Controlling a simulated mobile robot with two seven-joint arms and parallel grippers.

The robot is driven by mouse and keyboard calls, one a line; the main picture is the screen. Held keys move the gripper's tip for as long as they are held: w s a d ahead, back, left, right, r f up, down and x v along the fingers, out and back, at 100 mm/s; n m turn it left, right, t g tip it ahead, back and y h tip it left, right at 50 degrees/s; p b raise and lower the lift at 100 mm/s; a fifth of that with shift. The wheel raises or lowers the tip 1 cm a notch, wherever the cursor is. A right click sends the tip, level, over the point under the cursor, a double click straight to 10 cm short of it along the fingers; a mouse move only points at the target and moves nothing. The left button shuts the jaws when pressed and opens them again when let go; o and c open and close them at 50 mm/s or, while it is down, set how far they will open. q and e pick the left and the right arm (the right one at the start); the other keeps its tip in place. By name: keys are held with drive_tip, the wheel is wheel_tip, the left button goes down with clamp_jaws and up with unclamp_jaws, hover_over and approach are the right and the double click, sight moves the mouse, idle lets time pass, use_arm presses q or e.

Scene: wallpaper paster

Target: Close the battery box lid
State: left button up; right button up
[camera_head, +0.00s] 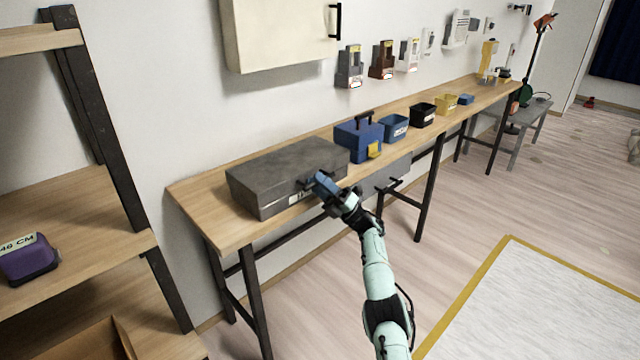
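A large dark grey box (275,177) stands on the wooden workbench near its left end. It looks like the battery box, though no label I can read confirms it. Its top lies flat and looks down; any small gap under the lid is too small to tell. A dark handle or latch and a pale label show on its front. My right gripper (328,188) is at the box's front right corner. A small blue-grey piece shows at its fingertips; I cannot tell whether it is held or part of the gripper. My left gripper is out of view.
A blue toolbox (358,137) stands just right of the grey box, with small blue, black and yellow bins (446,104) beyond. A white cabinet (275,35) hangs above. A wooden shelf (70,215) is at left. The floor at right is open.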

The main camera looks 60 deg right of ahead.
drive_tip(key=shift+r, duration=0.1)
drive_tip(key=shift+s+f, duration=0.15)
drive_tip(key=shift+f, duration=0.1)
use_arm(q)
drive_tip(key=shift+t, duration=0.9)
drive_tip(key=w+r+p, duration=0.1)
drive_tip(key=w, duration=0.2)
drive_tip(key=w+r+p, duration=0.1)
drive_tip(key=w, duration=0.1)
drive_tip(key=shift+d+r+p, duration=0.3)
use_arm(e)
drive_tip(key=v, duration=1.3)
drive_tip(key=shift+r, duration=0.1)
